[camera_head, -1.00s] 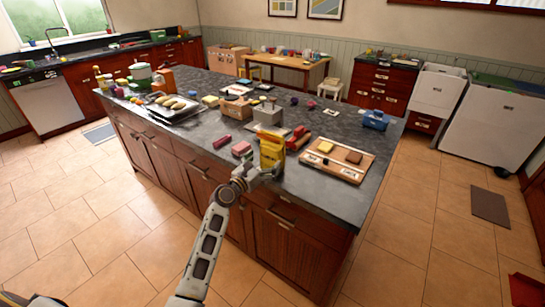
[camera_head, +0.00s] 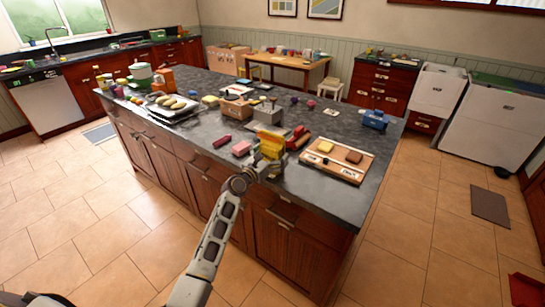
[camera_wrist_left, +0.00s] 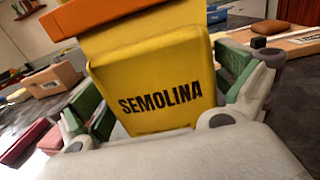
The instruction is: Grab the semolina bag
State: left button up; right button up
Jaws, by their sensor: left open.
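The yellow semolina bag (camera_head: 272,141) stands near the front edge of the dark island counter, with its lower part hidden behind my gripper. In the left wrist view the bag (camera_wrist_left: 155,70) fills the middle, tilted in the picture, with an orange top and its black SEMOLINA label facing me. My left gripper (camera_head: 268,160) is open at the bag. Its green-padded fingers show on both sides of the bag in the wrist view; I cannot tell whether they touch it. My right gripper is not in view.
A wooden board (camera_head: 338,162) with a yellow and a brown block lies right of the bag. A red object (camera_head: 299,139) is close beside it. A pink block (camera_head: 241,148) lies to the left, and a grey box (camera_head: 268,113) stands behind.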

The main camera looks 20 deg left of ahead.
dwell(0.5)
pick_arm(q)
jog(key=shift+w+r, duration=0.1)
jog(key=c, duration=1.2)
